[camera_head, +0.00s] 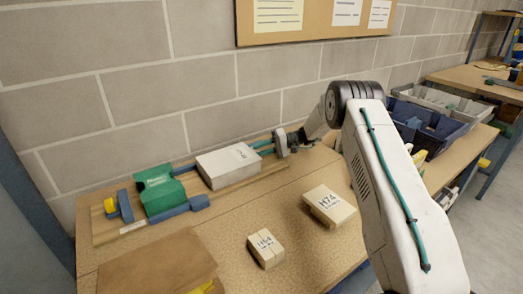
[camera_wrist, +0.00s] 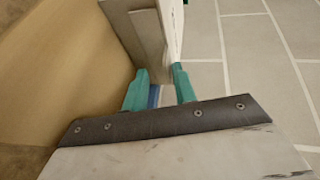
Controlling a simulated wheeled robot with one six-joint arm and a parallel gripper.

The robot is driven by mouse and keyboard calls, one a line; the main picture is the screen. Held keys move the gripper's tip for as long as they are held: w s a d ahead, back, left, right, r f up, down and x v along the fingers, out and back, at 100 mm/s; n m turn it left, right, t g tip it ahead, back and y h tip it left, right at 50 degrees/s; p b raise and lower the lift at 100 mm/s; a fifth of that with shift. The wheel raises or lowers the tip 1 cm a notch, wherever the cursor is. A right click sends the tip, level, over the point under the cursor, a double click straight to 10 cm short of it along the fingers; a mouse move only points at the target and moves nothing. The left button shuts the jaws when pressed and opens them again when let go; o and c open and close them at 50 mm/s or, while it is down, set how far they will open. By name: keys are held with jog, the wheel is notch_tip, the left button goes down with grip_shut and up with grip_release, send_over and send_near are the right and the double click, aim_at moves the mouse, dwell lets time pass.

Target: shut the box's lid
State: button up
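A pale grey-white box (camera_head: 228,165) with dark print on its top lies on a wooden board on the table. In the wrist view its grey side (camera_wrist: 120,22) and a thin white panel (camera_wrist: 173,25) show just ahead of my fingers. I cannot tell clearly which part is the lid or how far it stands open. My gripper (camera_head: 264,148) is at the box's right end, near the wall. In the wrist view my gripper (camera_wrist: 160,88) has its two teal fingers apart with a gap between them. The right finger is close to the white panel; contact is unclear.
A green holder (camera_head: 158,188) and a blue-yellow clamp (camera_head: 122,206) are left of the box. Cartons marked H74 (camera_head: 330,206) and H54 (camera_head: 266,249) stand in front. A brown panel (camera_head: 150,262) is lower left. Blue bins (camera_head: 425,128) are at right. The wall is close behind.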

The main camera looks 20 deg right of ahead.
jog(key=shift+v, duration=3.85)
